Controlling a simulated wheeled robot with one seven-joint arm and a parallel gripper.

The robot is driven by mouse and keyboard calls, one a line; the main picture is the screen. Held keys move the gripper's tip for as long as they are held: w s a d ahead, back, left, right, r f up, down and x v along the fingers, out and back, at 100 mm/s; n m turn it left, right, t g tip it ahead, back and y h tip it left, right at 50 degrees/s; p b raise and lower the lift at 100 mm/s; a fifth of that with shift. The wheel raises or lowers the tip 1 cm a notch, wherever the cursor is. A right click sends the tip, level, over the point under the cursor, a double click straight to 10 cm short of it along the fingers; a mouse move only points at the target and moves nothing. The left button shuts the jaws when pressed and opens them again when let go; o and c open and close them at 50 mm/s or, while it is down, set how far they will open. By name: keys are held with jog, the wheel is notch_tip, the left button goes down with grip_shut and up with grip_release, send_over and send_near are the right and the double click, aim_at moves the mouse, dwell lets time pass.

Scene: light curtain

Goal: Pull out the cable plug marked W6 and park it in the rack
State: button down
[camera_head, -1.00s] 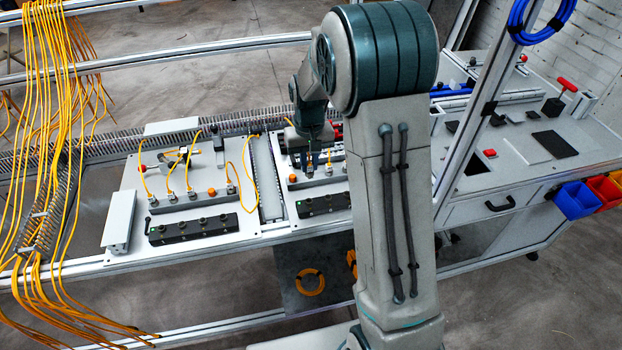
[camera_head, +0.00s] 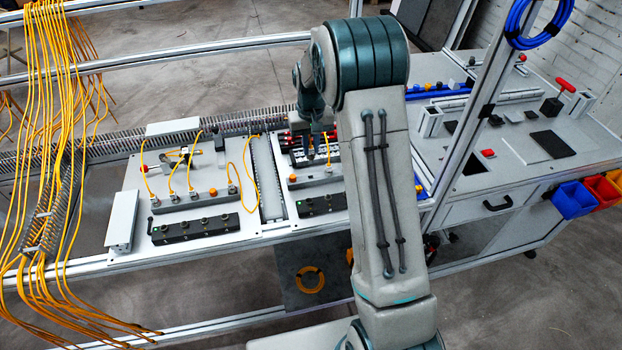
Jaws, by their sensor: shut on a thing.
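My gripper (camera_head: 311,152) is above the grey connector block (camera_head: 315,178) on the right-hand panel. It is small in view and is shut on what appears to be a cable plug, mostly hidden by the fingers. The W6 mark cannot be read. Another yellow cable (camera_head: 328,150) rises from the block just right of the gripper. An orange knob (camera_head: 293,178) sits at the block's left end. Behind the gripper is a row of dark and red parts (camera_head: 290,139); I cannot tell whether this is the rack.
The left panel (camera_head: 130,185) carries a similar block with several yellow-cabled plugs and a black strip (camera_head: 195,229). A cable duct (camera_head: 268,180) separates the panels. A metal upright (camera_head: 470,115) stands right of my arm. Yellow cables (camera_head: 60,80) hang at far left.

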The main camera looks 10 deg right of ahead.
jog(key=shift+f, duration=0.1)
jog(key=shift+f+b, duration=2.2)
jog(key=shift+f, duration=0.75)
jog(key=shift+f+b, duration=0.9)
jog(key=shift+f, duration=0.2)
dwell(1.2)
jog(key=c, duration=0.9)
grip_release()
jog(key=shift+r+p, duration=2.3)
jog(key=shift+r, duration=1.5)
